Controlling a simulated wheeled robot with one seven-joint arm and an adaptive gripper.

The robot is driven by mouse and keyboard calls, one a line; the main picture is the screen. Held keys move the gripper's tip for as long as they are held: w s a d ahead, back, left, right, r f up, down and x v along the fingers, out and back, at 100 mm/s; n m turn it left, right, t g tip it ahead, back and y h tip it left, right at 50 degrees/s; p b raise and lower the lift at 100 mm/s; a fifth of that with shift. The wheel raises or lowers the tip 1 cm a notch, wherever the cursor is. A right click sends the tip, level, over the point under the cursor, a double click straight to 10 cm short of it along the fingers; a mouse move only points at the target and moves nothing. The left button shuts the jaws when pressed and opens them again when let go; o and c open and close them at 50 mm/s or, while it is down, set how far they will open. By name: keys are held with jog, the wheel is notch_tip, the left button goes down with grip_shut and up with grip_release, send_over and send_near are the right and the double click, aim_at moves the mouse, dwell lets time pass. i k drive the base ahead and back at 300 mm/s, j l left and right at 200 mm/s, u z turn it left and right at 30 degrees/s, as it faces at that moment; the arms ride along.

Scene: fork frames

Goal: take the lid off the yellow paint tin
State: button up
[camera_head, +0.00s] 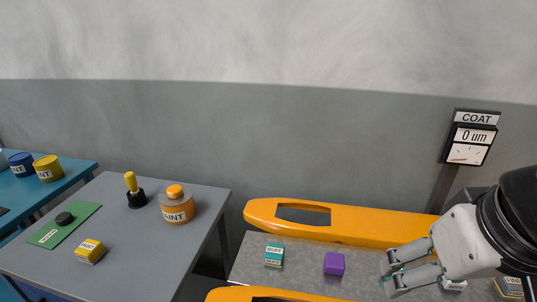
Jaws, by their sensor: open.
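My gripper (387,278) is at the lower right, over the grey speckled bench, far from the yellow tin. Its two fingers point left and are apart. A bit of teal shows between them, and I cannot tell what it is.
A blue tin (21,165) stands close left of the yellow one. The grey table (115,235) holds an orange paint jar (177,207), a yellow-handled tool (133,190), a green mat (48,236) and a yellow block (89,251). Orange frames (350,220) and small blocks occupy the speckled bench.

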aim_at(176, 196)
jog(key=j+u, duration=0.4)
jog(key=i+j+u, duration=0.2)
jog(key=j, duration=0.15)
jog(key=i+j+u, duration=0.15)
jog(key=j, duration=0.2)
jog(key=i+j+z, duration=0.35)
jog(key=i, duration=0.1)
